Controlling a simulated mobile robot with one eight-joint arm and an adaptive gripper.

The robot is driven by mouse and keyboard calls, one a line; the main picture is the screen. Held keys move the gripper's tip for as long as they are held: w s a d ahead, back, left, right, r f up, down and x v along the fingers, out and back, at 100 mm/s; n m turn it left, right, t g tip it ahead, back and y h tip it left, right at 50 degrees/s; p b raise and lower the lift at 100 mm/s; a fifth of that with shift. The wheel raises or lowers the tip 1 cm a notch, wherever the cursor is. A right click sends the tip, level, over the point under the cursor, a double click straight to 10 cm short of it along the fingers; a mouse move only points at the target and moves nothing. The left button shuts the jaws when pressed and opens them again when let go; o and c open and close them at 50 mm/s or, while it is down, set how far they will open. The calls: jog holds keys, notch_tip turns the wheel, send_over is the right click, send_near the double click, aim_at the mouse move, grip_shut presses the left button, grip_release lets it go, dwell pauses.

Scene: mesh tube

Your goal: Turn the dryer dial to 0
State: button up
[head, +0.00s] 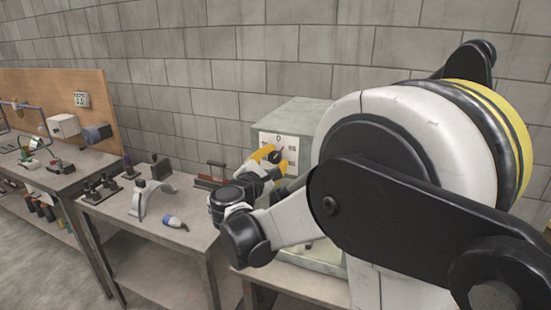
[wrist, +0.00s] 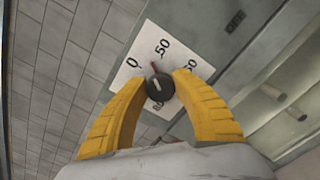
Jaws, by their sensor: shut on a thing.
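The dryer dial (wrist: 160,88) is a small round black knob on a white panel (wrist: 127,73) marked with 0, 50 and other figures. A red mark at its edge points between the 0 and a neighbouring 50 in the wrist view. My gripper (wrist: 161,81) has its yellow fingers on both sides of the knob, shut on it. In the head view, my gripper (head: 276,161) reaches the panel on the front of the grey-green dryer (head: 300,115). The fingers and my arm hide part of the dial face and the dryer.
A workbench (head: 190,238) left of the dryer holds a grey arch (head: 145,200), a small bottle-like item (head: 175,222) and dark fixtures. Another bench with a wooden backboard (head: 60,95) stands farther left. A block wall rises behind.

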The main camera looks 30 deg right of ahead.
jog(key=n, duration=0.6)
jog(key=shift+w+r, duration=0.1)
jog(key=shift+n, duration=0.3)
dwell(0.3)
jog(key=o, duration=1.2)
jog(key=v, duration=1.2)
